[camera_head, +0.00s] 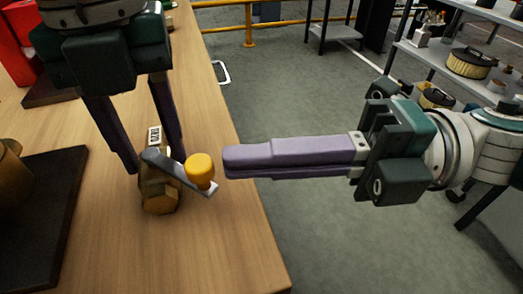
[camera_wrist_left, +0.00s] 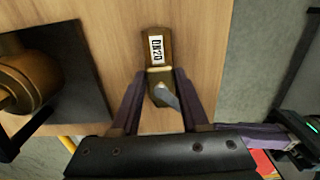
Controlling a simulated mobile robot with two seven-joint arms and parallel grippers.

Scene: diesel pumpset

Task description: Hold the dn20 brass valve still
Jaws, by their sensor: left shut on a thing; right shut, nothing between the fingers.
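The brass valve (camera_head: 158,196) stands on the wooden table near its edge. Its white DN20 label (camera_wrist_left: 156,50) reads clearly in the left wrist view. A grey lever (camera_head: 172,165) with a yellow knob (camera_head: 199,168) extends from the valve toward the right. My left gripper (camera_head: 160,164) points down and is shut on the valve body, one finger on each side. My right gripper (camera_head: 228,163) is shut and empty, level, its fingertips just right of the yellow knob with a small gap.
A dark plate (camera_head: 62,185) with a brass part (camera_head: 12,178) lies left of the valve. A red object (camera_head: 14,45) stands at the far left. The table edge is right of the valve, with floor beyond. Shelves (camera_head: 480,85) stand at the right, a yellow rail (camera_head: 248,27) at the back.

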